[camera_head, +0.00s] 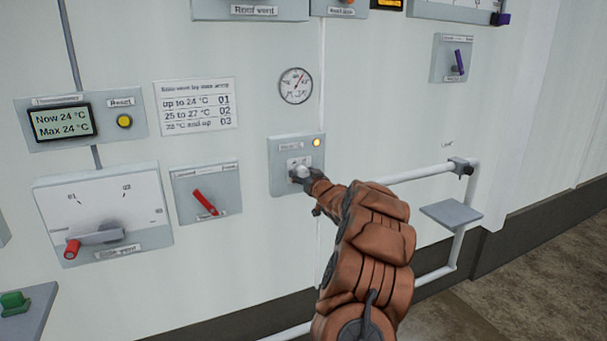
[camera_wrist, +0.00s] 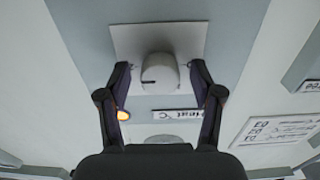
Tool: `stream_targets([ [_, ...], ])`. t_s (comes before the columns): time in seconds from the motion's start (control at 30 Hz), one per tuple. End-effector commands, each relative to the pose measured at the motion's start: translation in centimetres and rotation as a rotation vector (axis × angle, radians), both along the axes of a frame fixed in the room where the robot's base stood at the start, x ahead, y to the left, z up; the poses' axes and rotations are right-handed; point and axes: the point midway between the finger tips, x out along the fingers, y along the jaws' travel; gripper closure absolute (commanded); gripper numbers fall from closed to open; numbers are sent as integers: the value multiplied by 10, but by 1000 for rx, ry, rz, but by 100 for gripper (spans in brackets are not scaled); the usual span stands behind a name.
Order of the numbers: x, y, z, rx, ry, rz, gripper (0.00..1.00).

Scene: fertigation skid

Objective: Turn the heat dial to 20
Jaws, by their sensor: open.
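The heat dial is a pale round knob (camera_wrist: 160,73) on a white plate (camera_wrist: 125,40), with an upside-down "Heat °C" label beside it in the wrist view. A short dark mark shows on the knob's left side there. The scale numbers cannot be read. In the head view the heat panel (camera_head: 281,183) is on the wall at the centre, and its knob is partly hidden by my gripper (camera_head: 303,180). My gripper (camera_wrist: 160,69) is open, with one finger on each side of the knob. Small gaps show between fingers and knob.
A lit amber lamp (camera_head: 316,142) is on the heat panel. A red switch (camera_head: 205,202) and the side vent lever (camera_head: 95,237) are to the left. A white rail (camera_head: 420,174) with a small grey shelf (camera_head: 451,213) is to the right. A gauge (camera_head: 296,86) hangs above.

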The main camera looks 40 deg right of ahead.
Motion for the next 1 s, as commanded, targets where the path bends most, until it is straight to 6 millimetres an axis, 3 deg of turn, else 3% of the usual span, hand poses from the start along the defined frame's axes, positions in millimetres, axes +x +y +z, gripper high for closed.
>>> stream_targets([
  [0.27,1,0,0,1,0,0,34],
  [0.83,0,0,0,1,1,0,93],
  [1.0,0,0,-1,-4,3,0,95],
])
